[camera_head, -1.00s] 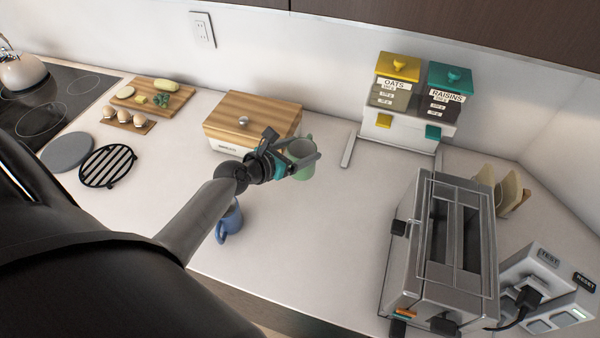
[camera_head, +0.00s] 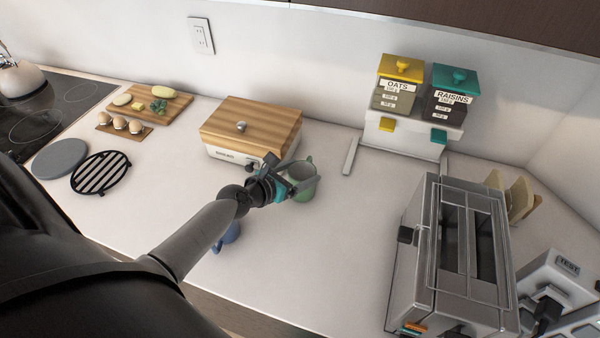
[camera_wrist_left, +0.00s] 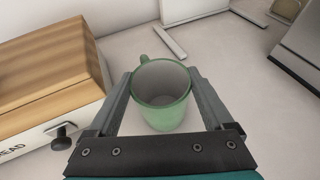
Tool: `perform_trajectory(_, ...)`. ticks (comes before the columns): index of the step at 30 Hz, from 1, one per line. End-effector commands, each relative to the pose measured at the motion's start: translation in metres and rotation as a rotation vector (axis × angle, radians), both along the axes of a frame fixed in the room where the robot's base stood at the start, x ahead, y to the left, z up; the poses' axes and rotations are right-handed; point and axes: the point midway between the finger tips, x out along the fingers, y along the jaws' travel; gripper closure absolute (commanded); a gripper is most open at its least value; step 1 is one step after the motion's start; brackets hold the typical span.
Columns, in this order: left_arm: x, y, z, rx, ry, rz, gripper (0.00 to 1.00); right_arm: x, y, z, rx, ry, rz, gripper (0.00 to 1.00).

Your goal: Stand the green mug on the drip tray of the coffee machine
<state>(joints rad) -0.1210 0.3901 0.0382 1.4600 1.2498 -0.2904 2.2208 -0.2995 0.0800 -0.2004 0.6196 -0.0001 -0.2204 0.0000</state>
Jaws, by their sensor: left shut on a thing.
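The green mug (camera_head: 303,178) is upright in front of the right end of the bread box in the head view. My left gripper (camera_head: 297,180) is shut on it, with one finger on each side. In the left wrist view the green mug (camera_wrist_left: 161,95) sits between the fingers of the left gripper (camera_wrist_left: 160,98); it looks empty and its handle points up and left. I cannot tell whether its base touches the counter. No coffee machine or drip tray is in view. My right gripper is not in view.
A wooden-lidded bread box (camera_head: 250,125) stands close behind the gripper. A blue mug (camera_head: 228,236) is partly hidden under my left arm. A toaster (camera_head: 455,260) stands at the right, and the oats and raisins dispenser (camera_head: 405,135) at the back. The counter between is clear.

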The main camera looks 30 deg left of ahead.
Motion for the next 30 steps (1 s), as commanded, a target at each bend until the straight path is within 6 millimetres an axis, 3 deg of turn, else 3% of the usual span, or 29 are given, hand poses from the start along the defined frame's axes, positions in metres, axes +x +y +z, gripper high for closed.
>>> perform_trajectory(3,0.001,0.0,-0.003,-0.001,-0.003,0.001,1.0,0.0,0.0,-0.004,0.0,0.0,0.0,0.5)
perform_trajectory(4,0.0,0.0,-0.004,-0.001,0.0,0.0,0.13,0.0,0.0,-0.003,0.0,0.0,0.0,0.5)
perform_trajectory(7,0.0,0.0,-0.003,-0.001,0.0,0.0,0.01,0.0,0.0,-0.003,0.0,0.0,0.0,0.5)
perform_trajectory(18,0.0,0.0,0.002,0.0,0.0,0.0,0.0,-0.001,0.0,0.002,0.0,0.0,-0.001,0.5)
perform_trajectory(30,-0.056,0.008,0.024,-0.001,0.003,-0.001,0.0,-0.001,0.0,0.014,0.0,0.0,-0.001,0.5)
